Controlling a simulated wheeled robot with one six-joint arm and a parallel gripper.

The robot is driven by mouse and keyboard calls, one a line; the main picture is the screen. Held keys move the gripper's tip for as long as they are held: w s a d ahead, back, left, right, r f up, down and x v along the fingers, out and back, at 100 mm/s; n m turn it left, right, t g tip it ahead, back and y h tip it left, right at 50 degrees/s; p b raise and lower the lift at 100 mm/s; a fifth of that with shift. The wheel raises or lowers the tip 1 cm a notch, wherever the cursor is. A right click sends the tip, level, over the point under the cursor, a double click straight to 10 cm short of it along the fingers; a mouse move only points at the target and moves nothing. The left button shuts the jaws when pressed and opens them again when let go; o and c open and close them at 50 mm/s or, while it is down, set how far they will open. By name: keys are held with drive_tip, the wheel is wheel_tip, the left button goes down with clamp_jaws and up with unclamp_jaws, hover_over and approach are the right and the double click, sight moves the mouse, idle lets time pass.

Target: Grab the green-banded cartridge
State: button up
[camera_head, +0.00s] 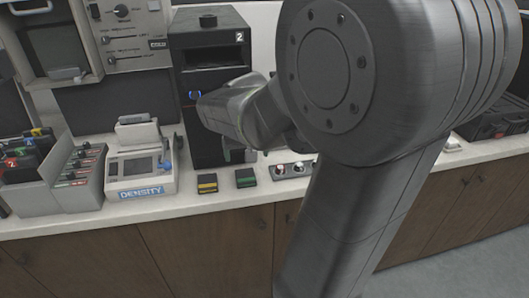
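The green-banded cartridge (246,178), a small dark block with a green stripe, lies on the pale counter just left of the row of knobs. A similar cartridge with a yellow band (207,184) lies to its left, apart from it. My arm reaches in from the right, its wrist in front of the black machine. My gripper (240,154) shows only as a small grey part below the wrist, above and behind the green-banded cartridge. Its fingers are mostly hidden or too small to make out, and I see no cartridge in it.
The black press marked 2 (209,60) stands behind the cartridges. The DENSITY device (141,166) and a grey rack (78,182) of cartridges stand to the left. A small panel with knobs (291,170) lies to the right. An open black case (494,122) is at far right. The counter's front strip is clear.

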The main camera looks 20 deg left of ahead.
hover_over(245, 175)
drive_tip(key=s+d, duration=0.1)
drive_tip(key=s, duration=0.2)
drive_tip(key=f, duration=0.7)
drive_tip(key=shift+w+d+f+b, duration=0.15)
drive_tip(key=shift+w+f+b, duration=0.05)
drive_tip(key=shift+f+b, duration=0.1)
drive_tip(key=shift+x, duration=2.75)
drive_tip(key=shift+w+d, duration=0.1)
drive_tip(key=shift+w, duration=0.05)
drive_tip(key=c, duration=1.1)
drive_tip(key=shift+r, duration=0.15)
